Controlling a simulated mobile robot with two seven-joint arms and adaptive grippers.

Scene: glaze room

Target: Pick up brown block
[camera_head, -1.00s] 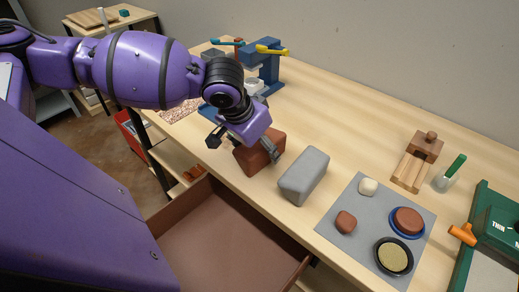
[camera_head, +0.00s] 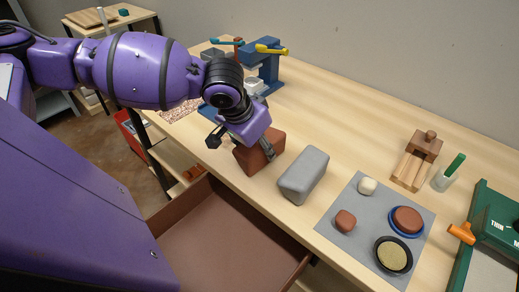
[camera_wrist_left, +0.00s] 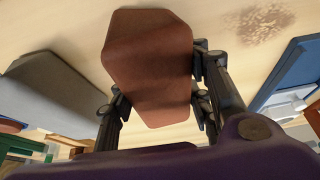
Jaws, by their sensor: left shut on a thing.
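The brown block (camera_head: 262,156) is a reddish-brown block with sloped faces at the front part of the table, left of a grey block (camera_head: 304,175). My left gripper (camera_head: 255,148) is shut on the brown block from above. In the left wrist view the brown block (camera_wrist_left: 150,60) sits between the two fingers, which touch its sides. I cannot tell whether the block still rests on the table. The gripper and wrist hide part of its top. My right gripper is not in view.
An open brown drawer (camera_head: 230,245) juts out below the table's front edge. A grey mat (camera_head: 348,222) with small pieces and round dishes lies to the right. A blue press-like stand (camera_head: 268,72) is behind the gripper. Bare tabletop (camera_head: 345,120) lies behind the grey block.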

